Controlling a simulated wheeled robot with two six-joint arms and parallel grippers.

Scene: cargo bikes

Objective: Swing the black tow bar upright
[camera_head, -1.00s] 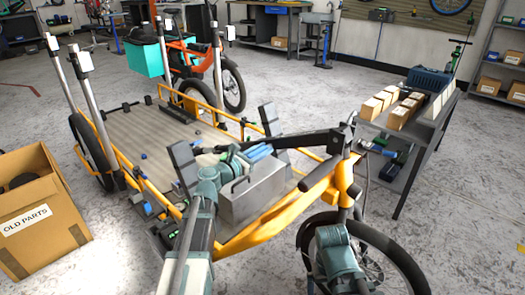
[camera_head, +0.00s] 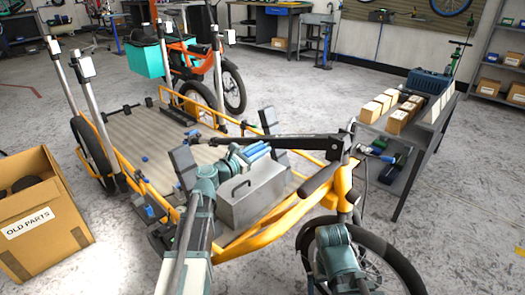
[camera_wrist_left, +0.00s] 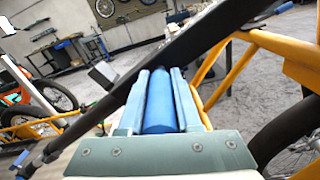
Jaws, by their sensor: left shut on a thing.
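The black tow bar (camera_head: 300,141) runs roughly level in the head view, from the front frame of the cargo bike leftward over the deck. In the left wrist view the bar (camera_wrist_left: 150,90) crosses diagonally, beyond the fingertips. A blue grip (camera_wrist_left: 159,105) lies between the two pale blue fingers. My left gripper (camera_head: 255,152) is shut on this blue grip, at the bar's middle stretch, above the grey toolbox (camera_head: 255,193). The grip's join to the bar is not clear. My right gripper does not show; only part of my right arm appears low in front of the wheel.
The yellow bike frame (camera_head: 270,236) and front wheel (camera_head: 385,265) are close by. A grey bench (camera_head: 420,133) with wooden blocks stands at the right. A cardboard box (camera_head: 45,220) is at the left.

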